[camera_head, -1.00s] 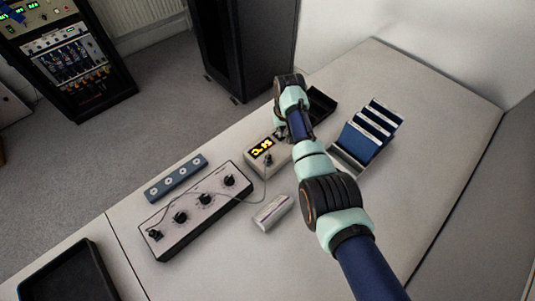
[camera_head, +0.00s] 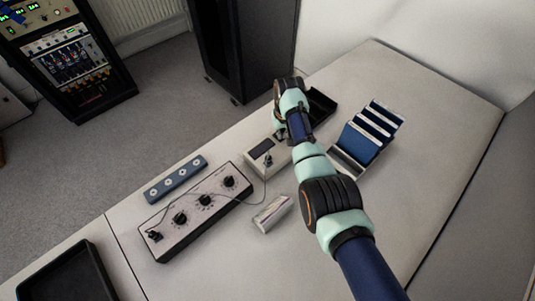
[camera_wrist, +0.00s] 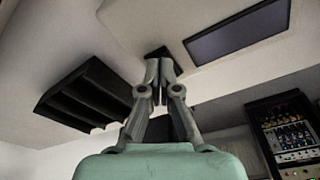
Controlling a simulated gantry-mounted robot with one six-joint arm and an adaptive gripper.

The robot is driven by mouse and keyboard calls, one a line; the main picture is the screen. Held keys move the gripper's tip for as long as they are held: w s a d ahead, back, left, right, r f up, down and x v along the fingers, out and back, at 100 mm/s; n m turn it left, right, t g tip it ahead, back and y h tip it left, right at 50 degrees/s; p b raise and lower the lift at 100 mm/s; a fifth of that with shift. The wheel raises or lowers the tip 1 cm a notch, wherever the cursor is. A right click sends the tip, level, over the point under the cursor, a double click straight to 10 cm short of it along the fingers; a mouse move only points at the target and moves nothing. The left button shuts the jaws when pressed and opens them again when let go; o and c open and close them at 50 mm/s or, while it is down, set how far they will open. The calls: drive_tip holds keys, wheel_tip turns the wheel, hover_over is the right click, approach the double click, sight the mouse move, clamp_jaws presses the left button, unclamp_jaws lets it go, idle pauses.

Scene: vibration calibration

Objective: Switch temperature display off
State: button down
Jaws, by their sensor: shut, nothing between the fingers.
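The temperature display (camera_head: 256,161) is a pale box on the table, left of my arm in the head view. Its screen (camera_head: 262,147) is dark and shows no digits. In the wrist view the dark screen (camera_wrist: 237,30) lies at the upper right on the pale housing (camera_wrist: 130,22). My gripper (camera_wrist: 159,66) is shut and empty. Its fingertips are at a small black switch (camera_wrist: 157,51) beside the screen; I cannot tell whether they touch it. In the head view my arm partly hides the box's right side and the gripper is hard to make out.
A control box with several black knobs (camera_head: 192,222) stands to the left, with a cable running to the display. A blue strip (camera_head: 176,180), a small pale block (camera_head: 272,214), a rack of blue panels (camera_head: 362,141) and a black tray (camera_head: 321,104) surround it. The table's right side is clear.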

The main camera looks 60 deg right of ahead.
drive_tip(key=shift+r+p, duration=2.85)
drive_tip(key=shift+r, duration=0.4)
